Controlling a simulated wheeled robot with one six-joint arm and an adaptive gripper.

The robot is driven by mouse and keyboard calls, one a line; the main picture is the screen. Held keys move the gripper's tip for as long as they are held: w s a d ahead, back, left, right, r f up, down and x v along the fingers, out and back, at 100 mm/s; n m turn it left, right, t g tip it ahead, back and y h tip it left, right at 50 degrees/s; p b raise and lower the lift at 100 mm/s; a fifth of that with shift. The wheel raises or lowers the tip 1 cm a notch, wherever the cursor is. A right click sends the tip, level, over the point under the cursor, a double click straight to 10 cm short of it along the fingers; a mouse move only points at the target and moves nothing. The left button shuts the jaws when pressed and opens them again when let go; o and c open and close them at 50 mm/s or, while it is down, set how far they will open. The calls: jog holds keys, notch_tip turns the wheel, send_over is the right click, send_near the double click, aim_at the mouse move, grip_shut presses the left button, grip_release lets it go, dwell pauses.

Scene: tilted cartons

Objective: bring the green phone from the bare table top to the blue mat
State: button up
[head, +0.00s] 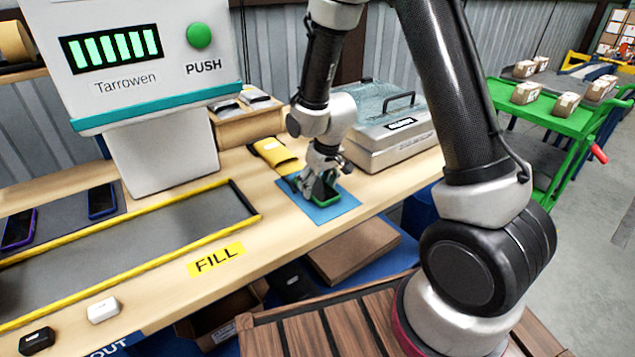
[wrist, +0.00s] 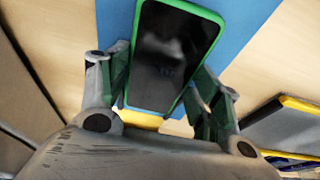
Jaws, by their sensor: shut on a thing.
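The green phone (wrist: 172,60), with a dark screen and green rim, sits between the fingers of my gripper (wrist: 160,90) in the wrist view. In the head view my gripper (head: 318,184) is shut on it, and a small part of the green phone (head: 325,191) shows below the fingers. The blue mat (head: 334,212) lies on the wooden table top under the gripper; it also shows behind the phone in the wrist view (wrist: 240,20). I cannot tell whether the phone touches the mat.
A yellow pouch (head: 277,154) lies just behind the mat. A grey case with a clear lid (head: 390,135) stands to the right. At left is a yellow-edged tray (head: 130,240) below a Tarrowen machine (head: 150,60). A dark phone (head: 101,201) lies near the machine.

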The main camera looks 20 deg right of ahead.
jog(key=shift+f, duration=0.25)
dwell(0.7)
jog(key=o, duration=1.2)
jog(key=shift+c, duration=1.3)
jog(key=shift+r, duration=3.5)
